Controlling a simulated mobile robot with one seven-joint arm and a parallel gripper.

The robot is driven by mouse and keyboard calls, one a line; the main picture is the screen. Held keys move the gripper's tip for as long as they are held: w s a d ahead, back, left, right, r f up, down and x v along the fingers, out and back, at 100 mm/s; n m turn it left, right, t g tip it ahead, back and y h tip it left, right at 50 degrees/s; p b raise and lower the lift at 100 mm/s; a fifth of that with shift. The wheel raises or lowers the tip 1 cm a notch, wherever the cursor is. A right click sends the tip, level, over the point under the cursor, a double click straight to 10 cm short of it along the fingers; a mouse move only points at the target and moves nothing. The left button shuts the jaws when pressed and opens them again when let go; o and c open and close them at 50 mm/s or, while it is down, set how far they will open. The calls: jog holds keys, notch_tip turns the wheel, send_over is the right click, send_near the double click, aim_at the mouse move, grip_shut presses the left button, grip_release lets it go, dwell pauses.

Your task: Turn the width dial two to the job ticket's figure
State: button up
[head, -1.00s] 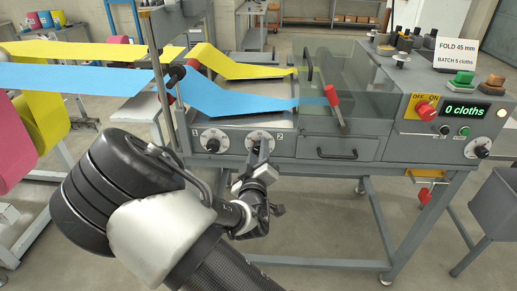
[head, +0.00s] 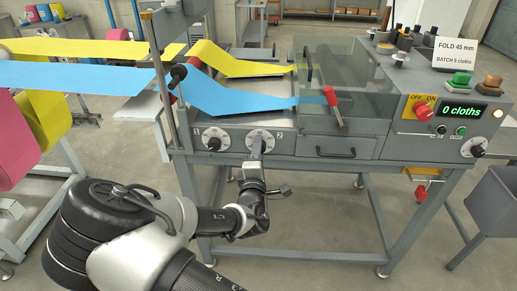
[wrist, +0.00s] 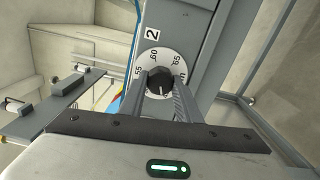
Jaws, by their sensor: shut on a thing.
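Width dial two (head: 269,135) is the right-hand dial on the machine's front panel, a white scale with a black knob, beside the figure 2. In the wrist view, its black knob (wrist: 160,82) sits between the two fingers of my gripper (wrist: 171,98), which is shut on it. In the head view my gripper (head: 257,148) reaches the dial from below. The job ticket (head: 458,52) reads "FOLD 45 mm, BATCH 5 cloths".
Dial one (head: 215,138) is just left. Yellow (head: 240,66) and blue (head: 230,97) cloth webs run above the dials. A red-handled lever (head: 331,97), a drawer (head: 338,149) and the red OFF/ON switch (head: 424,112) lie to the right. The display reads "0 cloths".

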jog(key=shift+f+n, duration=0.1)
jog(key=shift+n, duration=0.7)
jog(key=o, duration=1.1)
jog(key=shift+c, duration=0.2)
jog(key=s+p, duration=0.1)
jog(key=s, duration=1.6)
jog(key=shift+s+a, duration=0.25)
